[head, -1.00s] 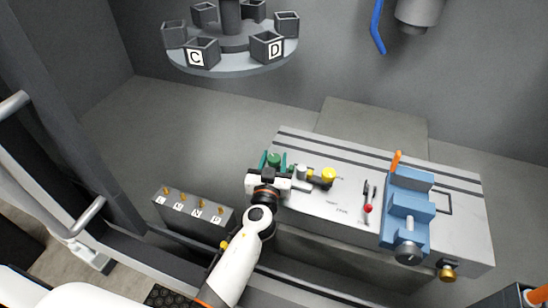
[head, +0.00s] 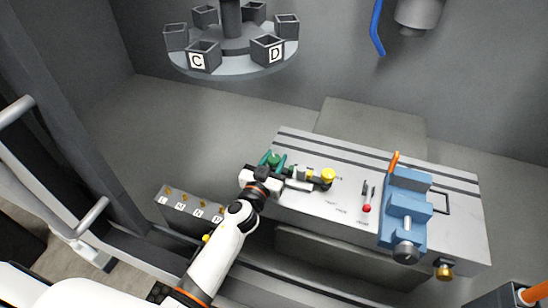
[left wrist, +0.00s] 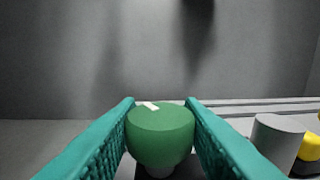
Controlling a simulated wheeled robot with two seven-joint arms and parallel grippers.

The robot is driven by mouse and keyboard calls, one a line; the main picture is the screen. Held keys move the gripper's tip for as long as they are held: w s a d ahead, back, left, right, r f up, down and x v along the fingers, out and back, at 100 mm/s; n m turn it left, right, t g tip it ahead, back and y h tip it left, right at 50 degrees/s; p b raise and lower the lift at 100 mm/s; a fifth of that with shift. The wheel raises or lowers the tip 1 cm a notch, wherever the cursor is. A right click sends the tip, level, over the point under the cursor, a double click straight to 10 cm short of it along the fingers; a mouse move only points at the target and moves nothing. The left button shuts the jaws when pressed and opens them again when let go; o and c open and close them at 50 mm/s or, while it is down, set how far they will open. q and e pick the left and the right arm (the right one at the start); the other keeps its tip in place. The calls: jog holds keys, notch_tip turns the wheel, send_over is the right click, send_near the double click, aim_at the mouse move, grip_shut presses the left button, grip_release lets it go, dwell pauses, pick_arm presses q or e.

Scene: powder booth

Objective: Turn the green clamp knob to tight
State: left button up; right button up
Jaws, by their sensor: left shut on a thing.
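The green clamp knob (left wrist: 160,135) sits between the two teal fingers of my left gripper (left wrist: 160,140) in the left wrist view. It is a round knob with a short white mark near the far left of its top. My left gripper is shut on it. In the head view the knob (head: 274,160) shows at the left end of the grey bench plate (head: 330,150), with my left gripper (head: 273,162) around it. The lettering on the plate is too small to read. My right gripper is not in view.
A yellow knob (head: 328,175) and a light grey cylinder (left wrist: 278,138) stand just right of the green knob. A red-tipped lever (head: 367,207) and a blue vise (head: 408,207) are farther right. A lettered grey block (head: 190,208) stands left, and a carousel of boxes (head: 232,60) behind.

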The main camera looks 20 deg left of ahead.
pick_arm(q)
jog(key=shift+h, duration=0.3)
jog(key=o, duration=0.7)
jog(key=shift+c, duration=0.2)
jog(key=shift+s, duration=0.15)
jog(key=s+a+b, duration=0.1)
jog(key=s+b, duration=0.1)
jog(key=s, duration=0.9)
jog(key=shift+s+a+b, duration=0.2)
jog(key=shift+s+b, duration=0.1)
jog(key=shift+s, duration=0.05)
